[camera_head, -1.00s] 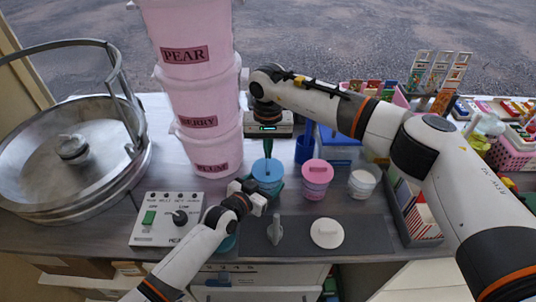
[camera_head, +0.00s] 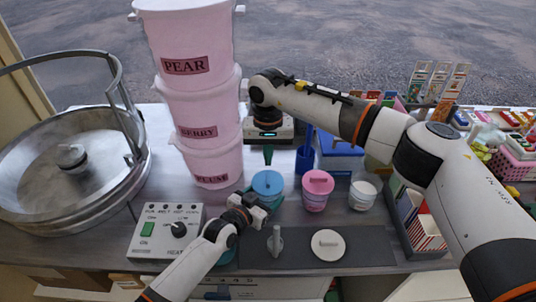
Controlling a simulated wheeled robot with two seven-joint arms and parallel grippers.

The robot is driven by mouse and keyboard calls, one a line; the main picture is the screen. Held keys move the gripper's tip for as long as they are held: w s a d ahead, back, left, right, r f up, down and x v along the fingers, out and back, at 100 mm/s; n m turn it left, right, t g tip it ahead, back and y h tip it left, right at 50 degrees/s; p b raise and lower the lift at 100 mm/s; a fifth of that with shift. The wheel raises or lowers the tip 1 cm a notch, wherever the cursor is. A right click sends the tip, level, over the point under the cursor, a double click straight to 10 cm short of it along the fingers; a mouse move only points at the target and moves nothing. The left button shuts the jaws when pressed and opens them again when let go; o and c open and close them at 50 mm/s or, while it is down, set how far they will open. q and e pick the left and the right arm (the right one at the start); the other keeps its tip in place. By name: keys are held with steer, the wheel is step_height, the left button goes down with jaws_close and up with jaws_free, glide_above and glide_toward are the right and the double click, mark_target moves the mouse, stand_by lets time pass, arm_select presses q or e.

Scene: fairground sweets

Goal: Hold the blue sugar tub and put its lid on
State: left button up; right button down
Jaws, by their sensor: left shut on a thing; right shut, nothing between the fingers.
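The blue sugar tub (camera_head: 268,190) stands upright on the counter, with a blue lid (camera_head: 267,178) on top that looks level. I cannot tell whether the lid is pressed fully down. My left gripper (camera_head: 265,203) is shut on the tub from the front, low on its side, and hides part of its front. My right gripper (camera_head: 268,157) points down just behind and above the lid. Its green fingers are shut and empty, and look apart from the lid.
A pink lidded tub (camera_head: 317,190) and a white tub (camera_head: 363,191) stand to the right. A white lid (camera_head: 328,243) and a grey upright piece (camera_head: 275,241) are on the dark mat (camera_head: 366,246). Stacked pink buckets (camera_head: 205,115) rise at the left, beside a control box (camera_head: 165,231).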

arm_select(q)
steer(key=shift+r, duration=0.2)
steer(key=o, duration=0.9)
arm_select(e)
steer(key=shift+s, duration=0.1)
arm_select(q)
steer(key=shift+o, duration=0.2)
steer(key=shift+s+f, duration=0.1)
steer(key=shift+f, duration=0.15)
steer(key=v, duration=1.2)
steer(key=shift+r, duration=0.25)
arm_select(e)
steer(key=shift+f, duration=0.15)
arm_select(q)
steer(key=shift+s+f, duration=0.1)
arm_select(e)
steer(key=shift+s+f, duration=0.1)
